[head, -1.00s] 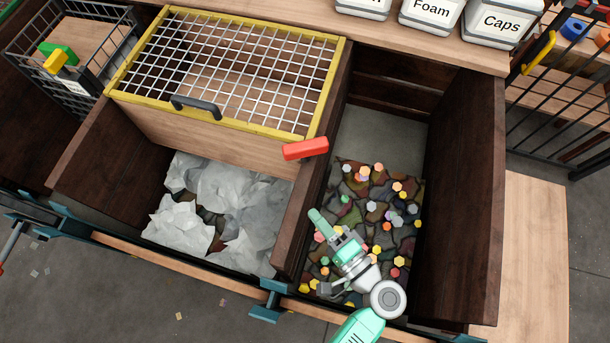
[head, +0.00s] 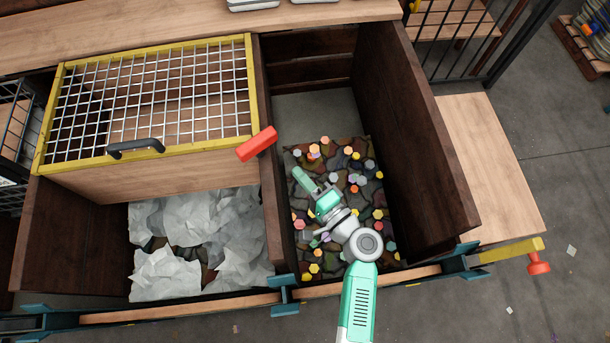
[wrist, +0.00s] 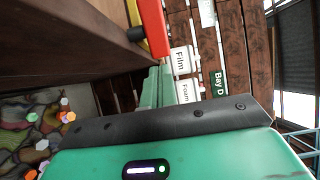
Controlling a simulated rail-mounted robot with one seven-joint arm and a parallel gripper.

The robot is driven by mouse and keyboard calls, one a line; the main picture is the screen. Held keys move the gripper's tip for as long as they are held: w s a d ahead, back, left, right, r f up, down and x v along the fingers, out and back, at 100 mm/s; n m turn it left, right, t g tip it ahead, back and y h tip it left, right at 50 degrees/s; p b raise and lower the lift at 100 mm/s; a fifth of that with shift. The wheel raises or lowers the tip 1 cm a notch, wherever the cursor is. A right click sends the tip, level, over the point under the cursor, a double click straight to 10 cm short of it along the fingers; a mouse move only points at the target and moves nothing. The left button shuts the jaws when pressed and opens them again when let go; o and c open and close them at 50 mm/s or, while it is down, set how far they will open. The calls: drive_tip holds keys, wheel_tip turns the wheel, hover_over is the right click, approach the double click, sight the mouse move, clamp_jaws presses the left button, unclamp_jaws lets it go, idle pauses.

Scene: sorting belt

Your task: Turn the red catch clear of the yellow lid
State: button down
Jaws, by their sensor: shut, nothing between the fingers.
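The yellow lid (head: 148,52), a yellow frame with wire mesh and a dark handle, lies closed over the back of the left bin. The red catch (head: 257,143), a short red bar, sits at the lid's front right corner by the dark divider and appears to lie across that corner. In the wrist view the catch (wrist: 154,27) is at the top, beyond the fingertips. My gripper (head: 297,173) is shut and empty, over the right bin, to the right and front of the catch and apart from it. Its green fingers also show in the wrist view (wrist: 156,85).
The dark divider (head: 276,225) runs between my gripper and the left bin, which holds crumpled white sheets (head: 205,230). The right bin holds many small coloured pieces (head: 340,205). Its tall dark right wall (head: 415,130) stands on the other side of my arm.

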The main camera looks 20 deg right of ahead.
sight(269, 142)
drive_tip(key=x, duration=0.9)
drive_tip(key=shift+w, duration=0.15)
drive_tip(key=shift+a+f+b, duration=0.1)
drive_tip(key=shift+a+b, duration=0.05)
drive_tip(key=shift+b, duration=0.25)
